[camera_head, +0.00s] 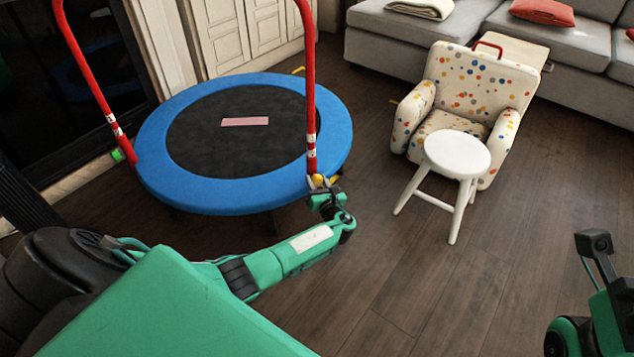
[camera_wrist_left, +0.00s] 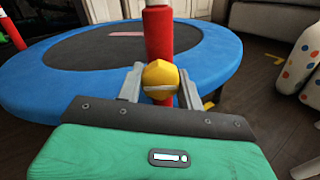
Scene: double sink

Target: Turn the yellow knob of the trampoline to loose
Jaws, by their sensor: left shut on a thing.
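The small trampoline (camera_head: 175,191) has a blue rim, a black mat and a red handlebar. Its yellow knob (camera_head: 318,180) sits at the foot of the right red post (camera_head: 311,100), at the rim's front right. In the left wrist view the yellow knob (camera_wrist_left: 160,76) lies between the two grey fingers, with the red post (camera_wrist_left: 158,35) just behind it. My left gripper (camera_head: 322,187) is shut on the yellow knob, one finger on each side; it also shows in the left wrist view (camera_wrist_left: 160,90). My right arm shows at the right edge, but its fingertips do not.
A white stool (camera_head: 457,155) and a dotted child's armchair (camera_head: 470,85) stand to the right of the trampoline. A grey sofa (camera_head: 590,80) is behind them. A pink strip (camera_head: 245,122) lies on the mat. The wooden floor in front is clear.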

